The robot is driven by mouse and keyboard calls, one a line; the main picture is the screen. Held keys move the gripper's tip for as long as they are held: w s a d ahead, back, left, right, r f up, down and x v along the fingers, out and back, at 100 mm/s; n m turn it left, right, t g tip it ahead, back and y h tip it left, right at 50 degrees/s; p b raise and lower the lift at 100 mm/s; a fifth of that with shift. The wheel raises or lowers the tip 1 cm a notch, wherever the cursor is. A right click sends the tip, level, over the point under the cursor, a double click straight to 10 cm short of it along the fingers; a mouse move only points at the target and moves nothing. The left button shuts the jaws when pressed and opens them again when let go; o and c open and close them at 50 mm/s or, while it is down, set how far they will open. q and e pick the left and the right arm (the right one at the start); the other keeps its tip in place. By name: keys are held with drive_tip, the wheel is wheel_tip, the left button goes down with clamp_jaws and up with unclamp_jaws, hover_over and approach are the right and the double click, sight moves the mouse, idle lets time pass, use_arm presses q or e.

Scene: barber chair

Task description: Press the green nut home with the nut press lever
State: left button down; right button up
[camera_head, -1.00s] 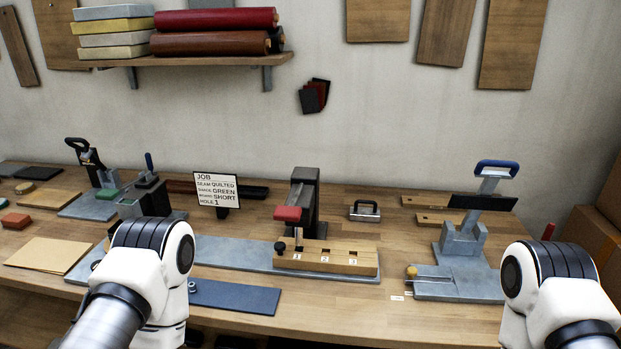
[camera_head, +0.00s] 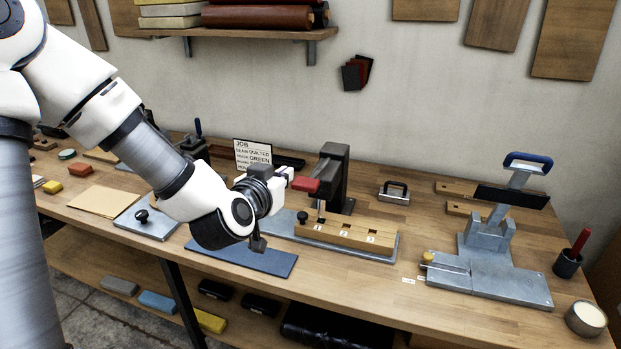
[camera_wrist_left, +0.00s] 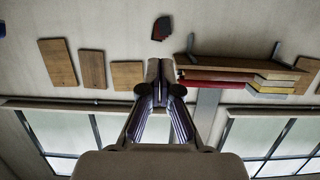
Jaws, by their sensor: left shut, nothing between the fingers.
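A dark upright frame (camera_head: 334,172) with a red-ended lever (camera_head: 305,185) stands behind a wooden block (camera_head: 350,233) marked 1, 2, 3. I cannot tell for certain that this is the nut press lever. I cannot pick out the green nut. My left gripper (camera_head: 288,177) is shut and empty just left of the red lever end; any contact cannot be made out. Its closed fingers show in the left wrist view (camera_wrist_left: 160,75), against the wall. My left arm hides part of the bench's left side. My right gripper is not in view.
A job card (camera_head: 252,154) reading GREEN stands behind my left wrist, partly covered. A blue-handled tool (camera_head: 527,163) stands at the right. A small dark-handled block (camera_head: 394,192) sits behind the wooden block. A dark blue strip (camera_head: 245,261) lies in front.

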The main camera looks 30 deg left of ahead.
use_arm(q)
drive_tip(key=p, duration=0.4)
hover_over(303, 186)
wheel_tip(303, 186, down, 2)
drive_tip(key=shift+f, duration=0.1)
wheel_tip(303, 186, down, 4)
drive_tip(key=shift+r+p, duration=0.1)
drive_tip(key=shift+p, duration=0.2)
drive_tip(key=shift+f, duration=0.3)
